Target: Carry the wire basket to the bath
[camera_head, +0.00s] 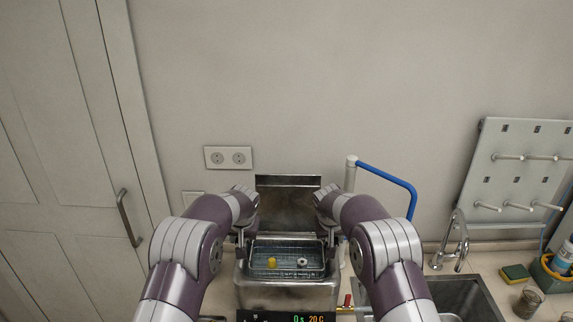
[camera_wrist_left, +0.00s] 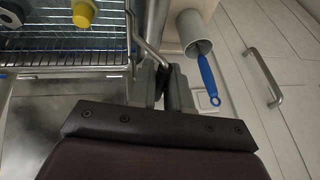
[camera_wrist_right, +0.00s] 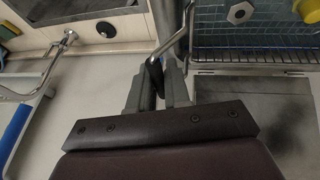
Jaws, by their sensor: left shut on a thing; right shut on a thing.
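The wire basket (camera_head: 287,272) is at the open top of the metal bath (camera_head: 286,295) in the head view, level and lined up with its opening. I cannot tell whether it rests on the bath's floor. It holds a yellow piece (camera_head: 271,262) and a grey hex-shaped piece (camera_head: 302,263). My left gripper (camera_head: 241,238) is shut on the basket's left handle, whose bent rod shows in the left wrist view (camera_wrist_left: 146,45). My right gripper (camera_head: 333,238) is shut on the right handle, whose rod shows in the right wrist view (camera_wrist_right: 178,38).
The bath's raised lid (camera_head: 287,205) stands behind the basket. A blue-handled pipe (camera_head: 385,180) rises behind my right arm. A sink (camera_head: 465,296) with a tap (camera_head: 459,240) lies to the right, with a sponge (camera_head: 515,273) beyond.

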